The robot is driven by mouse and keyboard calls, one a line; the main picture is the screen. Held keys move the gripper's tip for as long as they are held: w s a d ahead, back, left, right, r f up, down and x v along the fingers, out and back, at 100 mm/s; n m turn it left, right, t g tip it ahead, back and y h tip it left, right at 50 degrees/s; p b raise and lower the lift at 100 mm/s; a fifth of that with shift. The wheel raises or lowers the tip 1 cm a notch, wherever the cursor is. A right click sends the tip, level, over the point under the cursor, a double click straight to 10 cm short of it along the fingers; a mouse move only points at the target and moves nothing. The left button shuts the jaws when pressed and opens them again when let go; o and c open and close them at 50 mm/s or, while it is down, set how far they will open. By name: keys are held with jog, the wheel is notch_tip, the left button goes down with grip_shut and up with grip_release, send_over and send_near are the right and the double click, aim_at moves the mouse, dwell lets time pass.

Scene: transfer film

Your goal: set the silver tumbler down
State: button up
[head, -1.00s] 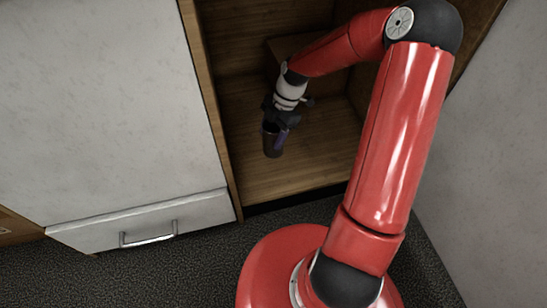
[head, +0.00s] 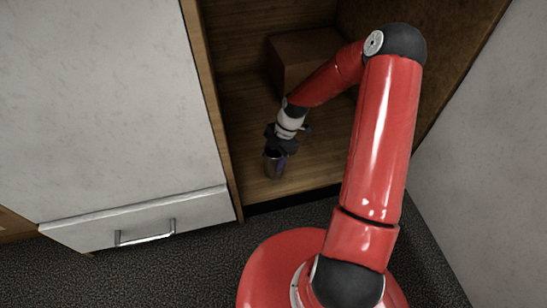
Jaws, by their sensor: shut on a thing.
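The silver tumbler (head: 273,166) is a small dark metallic cup inside the open wooden cabinet bay, near its front left. My gripper (head: 281,151) is shut on the tumbler from above, at its upper right side. The tumbler looks upright and low over the bay floor (head: 310,178). I cannot tell whether its base touches the wood. The gripper covers part of its rim.
A brown wooden box (head: 296,52) stands at the back of the bay. The bay's left side panel (head: 214,110) is close to the tumbler. A white drawer with a handle (head: 145,235) is at lower left. Floor right of the tumbler is clear.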

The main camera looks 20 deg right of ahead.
jog(key=shift+f, duration=0.1)
jog(key=shift+f, duration=0.15)
jog(key=o, duration=1.1)
